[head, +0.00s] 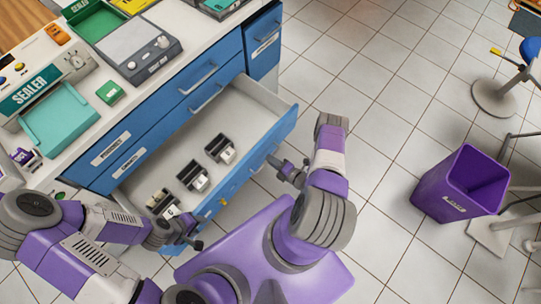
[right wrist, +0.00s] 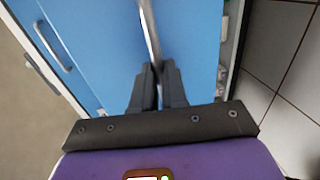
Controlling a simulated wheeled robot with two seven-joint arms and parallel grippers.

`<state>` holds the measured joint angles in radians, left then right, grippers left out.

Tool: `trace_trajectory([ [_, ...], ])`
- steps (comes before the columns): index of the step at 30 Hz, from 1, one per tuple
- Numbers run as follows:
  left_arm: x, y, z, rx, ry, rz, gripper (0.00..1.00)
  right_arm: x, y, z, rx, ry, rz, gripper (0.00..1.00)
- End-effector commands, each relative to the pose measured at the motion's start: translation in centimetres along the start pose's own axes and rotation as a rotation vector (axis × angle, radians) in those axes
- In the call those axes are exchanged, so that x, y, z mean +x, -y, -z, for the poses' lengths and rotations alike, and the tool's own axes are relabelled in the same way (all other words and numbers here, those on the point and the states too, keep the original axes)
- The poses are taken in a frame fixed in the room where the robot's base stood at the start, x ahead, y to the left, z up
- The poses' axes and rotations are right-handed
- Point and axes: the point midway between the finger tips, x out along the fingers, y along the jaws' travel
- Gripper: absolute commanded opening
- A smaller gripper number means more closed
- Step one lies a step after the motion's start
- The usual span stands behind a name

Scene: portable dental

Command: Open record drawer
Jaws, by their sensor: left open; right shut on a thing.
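A blue-fronted drawer (head: 240,107) of the cabinet stands well out, its pale inside showing; I take it to be the record drawer. Several small black holders (head: 193,176) stand in it. My right gripper (head: 281,166) is at the drawer's front. In the right wrist view its fingers (right wrist: 158,75) are shut on the metal drawer handle (right wrist: 149,28). My left gripper (head: 192,243) is open and empty near the front's lower left end, beside a small yellow mark on it. Whether it touches the front I cannot tell.
Closed blue drawers (head: 262,42) sit above and beside the open one. The white counter (head: 187,38) carries a teal sealer tray (head: 58,118), a grey scale (head: 132,45) and a green bin. A purple waste bin (head: 432,192) and stool stand right on the tiled floor, with free floor between.

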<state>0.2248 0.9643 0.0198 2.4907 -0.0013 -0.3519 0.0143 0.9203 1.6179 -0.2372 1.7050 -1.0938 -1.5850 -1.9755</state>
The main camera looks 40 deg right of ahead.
Motion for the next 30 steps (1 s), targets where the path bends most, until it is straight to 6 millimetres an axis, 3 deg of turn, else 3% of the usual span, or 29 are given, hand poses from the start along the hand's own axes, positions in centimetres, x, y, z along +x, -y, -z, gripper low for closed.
trace_trajectory([
  [15,-0.08,-0.03,0.00,0.000,0.000,0.000,0.43,-0.25,0.01,-0.06,-0.003,-0.002,-0.002,0.00],
  [16,-0.08,-0.03,0.00,0.000,0.000,0.000,0.43,-0.25,0.00,-0.06,-0.003,-0.002,-0.002,0.14],
  [21,-0.08,-0.03,-0.01,0.000,0.000,0.000,0.43,-0.24,0.02,-0.04,-0.002,-0.002,-0.001,0.38],
  [30,-0.16,-0.06,-0.01,0.000,0.000,0.000,0.43,-0.48,0.03,0.01,-0.001,-0.003,0.000,0.38],
])
